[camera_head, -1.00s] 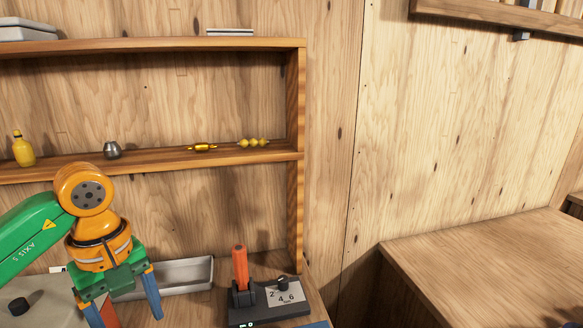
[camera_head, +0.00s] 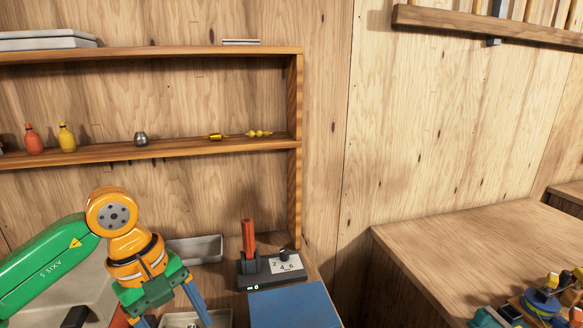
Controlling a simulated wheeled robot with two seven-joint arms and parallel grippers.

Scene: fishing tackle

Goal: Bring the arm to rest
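My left arm comes in from the left, green and orange, with its gripper (camera_head: 172,312) low in the left part of the head view. The two blue fingers point down and stand apart, with nothing visible between them. The fingertips are near the bottom edge of the picture, above a light tray (camera_head: 186,321). My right arm and gripper are not in view.
A shelf (camera_head: 220,146) holds a red bottle (camera_head: 34,141), a yellow bottle (camera_head: 68,138), a grey weight (camera_head: 141,139) and yellow lures (camera_head: 259,133). Below are a grey trough (camera_head: 203,249), a dial device (camera_head: 270,270) and a blue mat (camera_head: 292,306). Tackle (camera_head: 543,302) crowds the right table.

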